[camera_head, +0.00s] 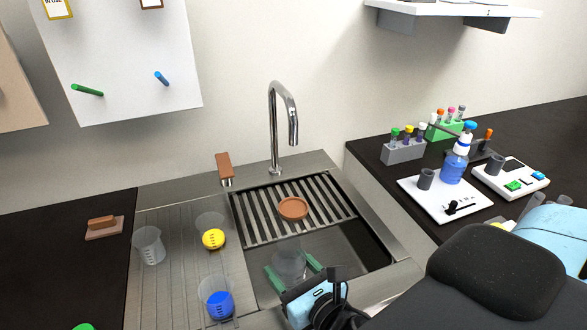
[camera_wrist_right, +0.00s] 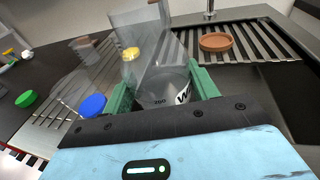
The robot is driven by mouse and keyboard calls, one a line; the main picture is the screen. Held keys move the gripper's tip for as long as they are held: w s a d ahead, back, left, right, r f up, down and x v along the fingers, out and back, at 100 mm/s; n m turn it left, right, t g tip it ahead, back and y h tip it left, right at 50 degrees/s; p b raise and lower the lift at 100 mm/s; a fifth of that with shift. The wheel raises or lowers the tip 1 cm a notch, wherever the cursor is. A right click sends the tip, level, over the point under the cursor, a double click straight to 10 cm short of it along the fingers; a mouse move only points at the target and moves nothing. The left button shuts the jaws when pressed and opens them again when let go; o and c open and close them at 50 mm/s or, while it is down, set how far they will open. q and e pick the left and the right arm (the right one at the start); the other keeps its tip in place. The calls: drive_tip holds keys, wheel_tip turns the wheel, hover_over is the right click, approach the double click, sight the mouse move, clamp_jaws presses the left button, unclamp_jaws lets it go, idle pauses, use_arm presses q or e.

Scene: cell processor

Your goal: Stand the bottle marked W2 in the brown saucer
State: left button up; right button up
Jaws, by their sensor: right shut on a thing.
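My right gripper (camera_head: 296,271) is shut on a clear bottle (camera_head: 289,263) over the sink basin. In the wrist view, the green fingertips (camera_wrist_right: 164,88) press on both sides of the bottle (camera_wrist_right: 150,50). Its black marking starts with W; the rest is hidden by a finger. The brown saucer (camera_head: 293,208) sits empty on the slatted rack, beyond the gripper and apart from the bottle. The saucer also shows at the upper right of the wrist view (camera_wrist_right: 215,42). My left gripper is not in view.
The drainboard (camera_head: 170,290) left of the basin holds clear vessels, one with a yellow part (camera_head: 213,239) and one with a blue part (camera_head: 219,304). A tall faucet (camera_head: 273,125) stands behind the rack (camera_head: 330,205). Tube racks and devices crowd the right counter. The rack around the saucer is clear.

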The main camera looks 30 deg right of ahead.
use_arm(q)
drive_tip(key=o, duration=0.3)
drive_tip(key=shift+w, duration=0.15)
use_arm(e)
drive_tip(key=shift+w+d, duration=0.15)
drive_tip(key=shift+w, duration=0.1)
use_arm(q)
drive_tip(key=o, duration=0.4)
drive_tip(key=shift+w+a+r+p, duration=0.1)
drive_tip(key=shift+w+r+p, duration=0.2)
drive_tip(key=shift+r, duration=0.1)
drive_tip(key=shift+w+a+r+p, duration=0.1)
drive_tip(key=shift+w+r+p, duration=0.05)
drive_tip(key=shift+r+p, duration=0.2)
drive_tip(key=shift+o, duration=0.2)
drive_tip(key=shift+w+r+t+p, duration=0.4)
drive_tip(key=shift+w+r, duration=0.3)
use_arm(e)
drive_tip(key=w+d+r+m+h, duration=0.1)
drive_tip(key=w+d+r+h, duration=0.1)
drive_tip(key=w+d, duration=0.4)
drive_tip(key=w+d+r+m+h, duration=0.1)
drive_tip(key=w+d+m+h, duration=0.1)
drive_tip(key=w+d, duration=0.5)
drive_tip(key=w, duration=0.6)
drive_tip(key=shift+d+r+g, duration=0.2)
drive_tip(key=shift+r+g, duration=0.1)
drive_tip(key=shift+r, duration=0.05)
